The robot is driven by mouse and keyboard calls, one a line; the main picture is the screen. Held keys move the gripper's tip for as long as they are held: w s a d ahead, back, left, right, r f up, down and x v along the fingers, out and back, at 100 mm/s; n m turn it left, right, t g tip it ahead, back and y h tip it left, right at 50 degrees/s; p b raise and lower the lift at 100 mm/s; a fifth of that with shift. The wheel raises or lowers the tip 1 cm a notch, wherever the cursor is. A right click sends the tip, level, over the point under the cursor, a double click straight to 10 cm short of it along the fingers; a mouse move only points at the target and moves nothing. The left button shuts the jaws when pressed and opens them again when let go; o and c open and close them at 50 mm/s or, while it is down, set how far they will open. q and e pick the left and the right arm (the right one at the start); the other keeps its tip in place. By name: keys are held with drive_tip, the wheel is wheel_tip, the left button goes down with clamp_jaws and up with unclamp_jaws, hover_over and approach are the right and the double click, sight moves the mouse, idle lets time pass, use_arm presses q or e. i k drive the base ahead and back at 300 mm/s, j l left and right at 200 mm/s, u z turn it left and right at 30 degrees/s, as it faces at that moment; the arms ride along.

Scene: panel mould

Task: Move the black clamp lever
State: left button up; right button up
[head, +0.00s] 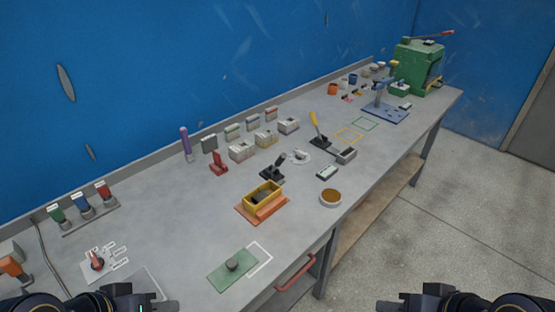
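A small black clamp (271,172) with a short raised lever stands on the grey bench, just behind the yellow mould box (263,193). The mould box sits on an orange base plate and has something dark inside. Another lever (318,128), with a yellow handle and a black base, stands farther back to the right. My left gripper (168,304) is at the bottom edge, partly cut off, well in front of the clamp and apart from it. My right gripper (387,305) is at the bottom right, also cut off. The finger openings cannot be made out.
A green plate with a knob (232,265) lies near the front edge. A brown-filled bowl (331,197) is right of the mould. A red clamp (218,163) and several pale blocks (242,150) stand behind. A green press (418,68) is at the far end.

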sight(283, 157)
drive_tip(key=k, duration=0.4)
drive_tip(key=l+u, duration=0.2)
drive_tip(key=u, duration=0.75)
drive_tip(key=i+l+u, duration=0.15)
drive_tip(key=l+u, duration=0.15)
drive_tip(key=l, duration=0.25)
drive_tip(key=i+l+u, duration=0.15)
drive_tip(key=l+u, duration=0.15)
drive_tip(key=l, duration=0.25)
drive_tip(key=l+u, duration=0.25)
drive_tip(key=l, duration=1.95)
drive_tip(key=i+u, duration=0.05)
drive_tip(key=i, duration=0.05)
